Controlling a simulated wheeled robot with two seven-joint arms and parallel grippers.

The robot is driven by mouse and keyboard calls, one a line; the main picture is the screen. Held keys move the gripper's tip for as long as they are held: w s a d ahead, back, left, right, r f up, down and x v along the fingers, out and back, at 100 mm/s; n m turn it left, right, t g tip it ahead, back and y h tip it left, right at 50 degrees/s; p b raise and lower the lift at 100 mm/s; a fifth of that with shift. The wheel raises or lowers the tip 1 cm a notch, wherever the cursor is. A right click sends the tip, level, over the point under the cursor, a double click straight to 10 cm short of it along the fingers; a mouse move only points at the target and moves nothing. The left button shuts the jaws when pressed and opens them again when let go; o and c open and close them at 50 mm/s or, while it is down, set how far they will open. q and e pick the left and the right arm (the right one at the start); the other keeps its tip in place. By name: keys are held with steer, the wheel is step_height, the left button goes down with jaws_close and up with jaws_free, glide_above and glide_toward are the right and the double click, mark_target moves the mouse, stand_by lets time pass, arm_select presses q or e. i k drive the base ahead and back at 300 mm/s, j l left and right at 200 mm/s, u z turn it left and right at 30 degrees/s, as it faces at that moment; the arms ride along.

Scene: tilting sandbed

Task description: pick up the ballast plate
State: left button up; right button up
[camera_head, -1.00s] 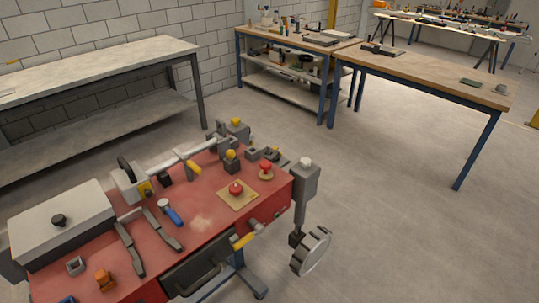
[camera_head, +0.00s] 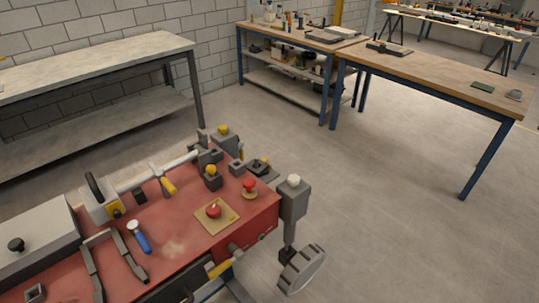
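No thing in view can be told for certain as the ballast plate. A small flat dark green plate (camera_head: 482,86) lies on the wooden bench (camera_head: 432,75) at the right, near a small grey rounded object (camera_head: 514,95). A flat dark object (camera_head: 388,48) lies at the far end of the same bench. Neither gripper is in view, and no arm shows.
A red bench (camera_head: 180,240) with a red button (camera_head: 214,210), yellow knobs and a grey handwheel (camera_head: 302,270) fills the lower left. A pale-topped table (camera_head: 95,65) and a shelved bench (camera_head: 300,42) stand behind. Open floor (camera_head: 370,220) lies at the right.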

mark_target(264, 166)
steer(key=i+l+u, duration=0.65)
steer(key=l+u, duration=0.15)
steer(key=l, duration=0.15)
